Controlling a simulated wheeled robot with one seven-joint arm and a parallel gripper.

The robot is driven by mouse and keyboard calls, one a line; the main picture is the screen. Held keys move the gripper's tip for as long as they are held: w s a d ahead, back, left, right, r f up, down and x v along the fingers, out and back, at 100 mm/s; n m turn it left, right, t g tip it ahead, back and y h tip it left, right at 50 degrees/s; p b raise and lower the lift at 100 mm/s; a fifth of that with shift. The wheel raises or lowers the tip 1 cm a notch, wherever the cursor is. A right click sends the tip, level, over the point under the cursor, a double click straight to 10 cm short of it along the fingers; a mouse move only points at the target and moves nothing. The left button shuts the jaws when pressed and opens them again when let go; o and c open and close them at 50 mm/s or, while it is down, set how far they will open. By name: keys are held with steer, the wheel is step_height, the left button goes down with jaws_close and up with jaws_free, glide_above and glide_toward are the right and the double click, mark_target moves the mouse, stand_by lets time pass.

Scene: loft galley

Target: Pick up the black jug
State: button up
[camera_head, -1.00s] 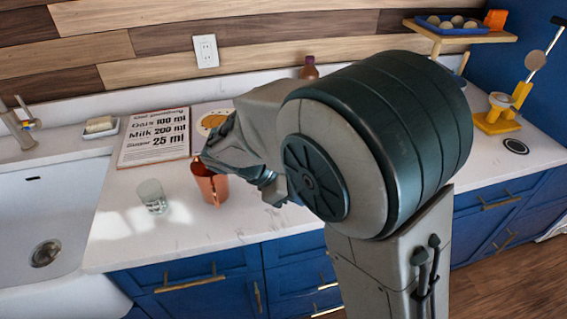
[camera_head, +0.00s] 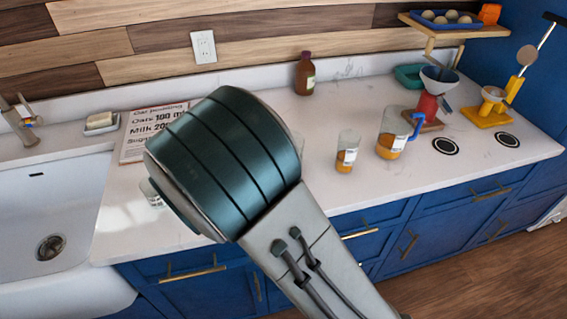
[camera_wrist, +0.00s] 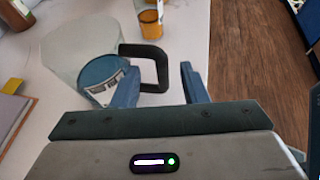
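In the wrist view, a clear jug with a black handle (camera_wrist: 160,70) stands on the white counter at the left. Its body is see-through, with a blue round area and pale markings low on it. My gripper (camera_wrist: 163,88) is open, its two blue-grey fingers apart. The handle's outer bar shows in line with the gap between the fingers; I cannot tell whether either finger touches it. In the head view my arm hides my gripper and most or all of this jug.
A glass with orange contents (camera_head: 347,152) and a blue-handled jug (camera_head: 391,130) stand right of my arm. A brown bottle (camera_head: 305,75) is behind. The recipe board (camera_head: 140,135) and sink (camera_head: 45,205) are left. The counter's front right is clear.

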steer(key=x, duration=0.4)
steer(key=p+x, duration=0.1)
steer(key=shift+s+d+f, duration=0.1)
steer(key=shift+d+f, duration=0.25)
steer(key=shift+d, duration=0.05)
jaws_close()
